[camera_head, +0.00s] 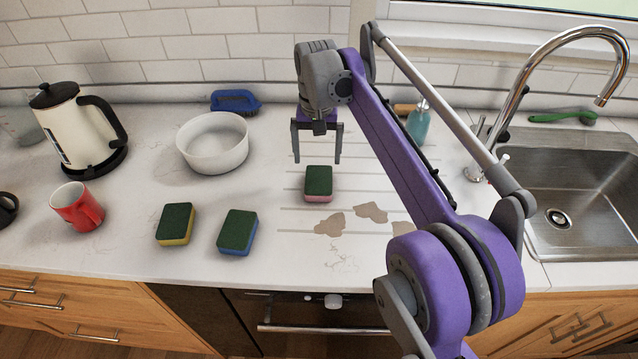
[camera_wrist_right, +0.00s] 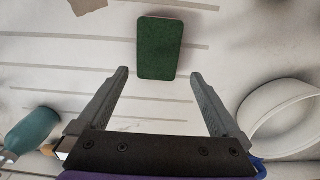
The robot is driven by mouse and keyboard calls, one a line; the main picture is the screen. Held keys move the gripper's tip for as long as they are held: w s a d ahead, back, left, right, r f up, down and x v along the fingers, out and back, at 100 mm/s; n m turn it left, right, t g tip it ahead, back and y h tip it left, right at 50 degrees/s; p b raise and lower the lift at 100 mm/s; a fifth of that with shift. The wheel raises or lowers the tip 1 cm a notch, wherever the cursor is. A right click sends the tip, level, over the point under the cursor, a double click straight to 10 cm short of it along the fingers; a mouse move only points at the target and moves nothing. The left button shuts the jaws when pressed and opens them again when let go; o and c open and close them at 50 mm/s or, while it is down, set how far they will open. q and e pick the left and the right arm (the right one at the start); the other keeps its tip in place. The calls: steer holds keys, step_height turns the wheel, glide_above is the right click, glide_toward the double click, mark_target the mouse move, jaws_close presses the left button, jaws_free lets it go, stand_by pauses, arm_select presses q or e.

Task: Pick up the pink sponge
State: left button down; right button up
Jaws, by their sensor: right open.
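The pink sponge (camera_head: 318,184) lies flat on the ribbed part of the white counter, with a dark green top and a pink lower edge. My left gripper is not in view.
A yellow-edged sponge (camera_head: 175,224) and a blue-edged sponge (camera_head: 237,232) lie to the left. A white bowl (camera_head: 212,143), blue brush (camera_head: 235,101), red mug (camera_head: 78,207) and kettle (camera_head: 75,130) stand left. A teal bottle (camera_head: 418,122) and sink (camera_head: 575,190) are right.

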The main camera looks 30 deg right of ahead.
mark_target(319, 176)
steer(key=f, duration=0.2)
steer(key=s+f, duration=0.1)
steer(key=f, duration=0.2)
steer(key=shift+b, duration=0.35)
steer(key=shift+f, duration=0.35)
steer(key=shift+w, duration=0.1)
steer(key=shift+c, duration=0.2)
steer(key=c, duration=0.5)
steer(key=shift+c, duration=0.5)
step_height(319, 176, up, 10)
steer(key=p, duration=0.1)
